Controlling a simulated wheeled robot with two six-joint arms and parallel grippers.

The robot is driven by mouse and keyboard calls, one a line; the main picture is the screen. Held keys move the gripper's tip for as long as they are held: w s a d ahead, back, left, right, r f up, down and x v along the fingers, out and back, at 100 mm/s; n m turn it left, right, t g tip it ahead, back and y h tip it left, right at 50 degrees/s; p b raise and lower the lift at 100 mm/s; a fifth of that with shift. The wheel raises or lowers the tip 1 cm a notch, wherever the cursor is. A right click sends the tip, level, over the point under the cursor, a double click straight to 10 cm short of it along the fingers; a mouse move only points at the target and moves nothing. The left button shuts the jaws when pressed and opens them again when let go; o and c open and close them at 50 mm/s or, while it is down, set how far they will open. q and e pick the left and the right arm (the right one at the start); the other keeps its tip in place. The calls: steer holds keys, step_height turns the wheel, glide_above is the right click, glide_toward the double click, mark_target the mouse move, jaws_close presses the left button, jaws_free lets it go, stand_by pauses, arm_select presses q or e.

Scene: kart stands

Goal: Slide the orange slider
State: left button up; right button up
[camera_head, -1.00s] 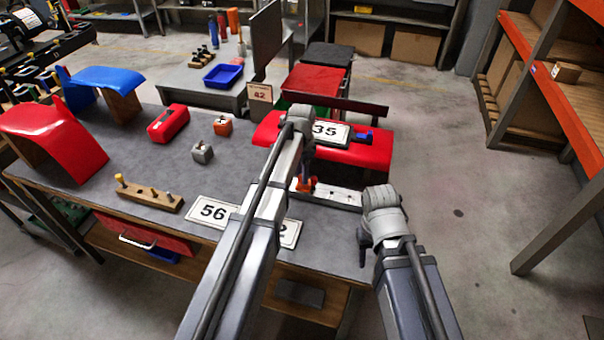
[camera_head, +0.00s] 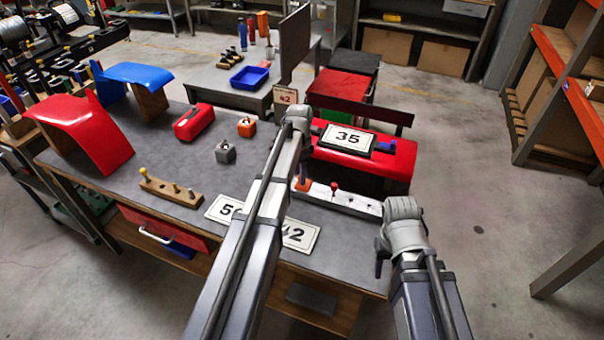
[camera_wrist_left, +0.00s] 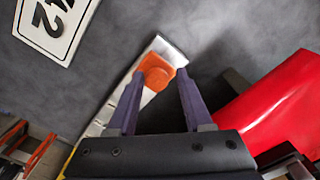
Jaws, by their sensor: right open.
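The orange slider (camera_head: 304,185) sits near the left end of a pale rail (camera_head: 352,203) on the grey workbench. In the left wrist view the slider (camera_wrist_left: 154,70) is a rounded orange block close to the rail's far end. My left gripper (camera_head: 303,176) reaches down onto it. Its two dark fingers (camera_wrist_left: 158,76) stand on either side of the slider and appear closed on it. The arm hides part of the slider in the head view.
A small red knob (camera_head: 334,187) stands on the rail. A red padded part (camera_head: 385,165) lies close behind it, under a "35" plate (camera_head: 348,138). Number plates (camera_head: 298,235) lie in front. A wooden peg block (camera_head: 170,190) and red panel (camera_head: 85,130) are further left.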

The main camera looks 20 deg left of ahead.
arm_select(q)
steer(key=shift+o, duration=1.1)
step_height(320, 180, up, 8)
steer(key=p, duration=0.8)
steer(key=shift+f, duration=0.1)
arm_select(e)
step_height(320, 180, up, 8)
steer(key=shift+f, duration=0.15)
arm_select(q)
steer(key=shift+d, duration=0.1)
steer(key=s+d+n, duration=0.2)
steer(key=s+d, duration=0.8)
steer(key=s, duration=0.2)
steer(key=s+d+n+y, duration=0.1)
steer(key=s+d+n, duration=0.2)
steer(key=s+d, duration=0.7)
steer(key=s, duration=0.2)
steer(key=shift+s+d+n, duration=0.15)
steer(key=shift+s+n, duration=0.15)
steer(key=shift+s, duration=0.1)
